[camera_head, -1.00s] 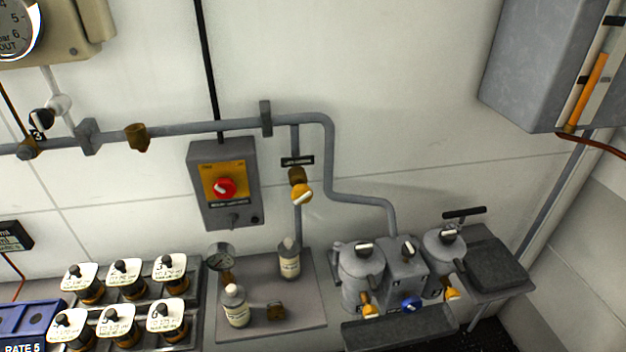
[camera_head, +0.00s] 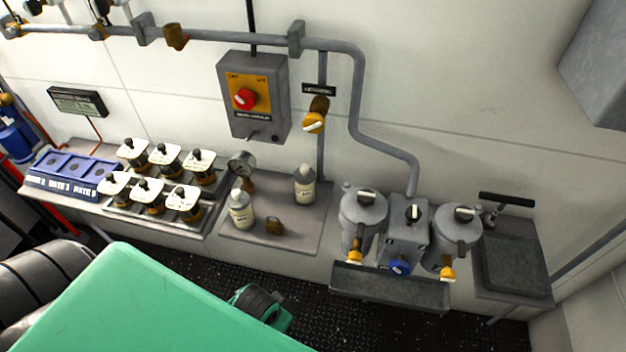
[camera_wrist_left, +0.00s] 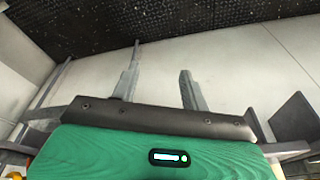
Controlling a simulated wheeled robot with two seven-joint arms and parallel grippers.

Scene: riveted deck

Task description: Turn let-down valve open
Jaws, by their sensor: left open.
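In the head view my green left arm covers the lower left, well below and left of that valve; the fingers do not show there. My right gripper is not in view.
A grey box with a red knob (camera_head: 244,99) is on the wall. Bottles (camera_head: 240,209), a gauge (camera_head: 241,165) and several white-topped valves (camera_head: 165,154) stand on the bench. Grey canisters (camera_head: 362,218) stand at right. The wall around the yellow knob is clear.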

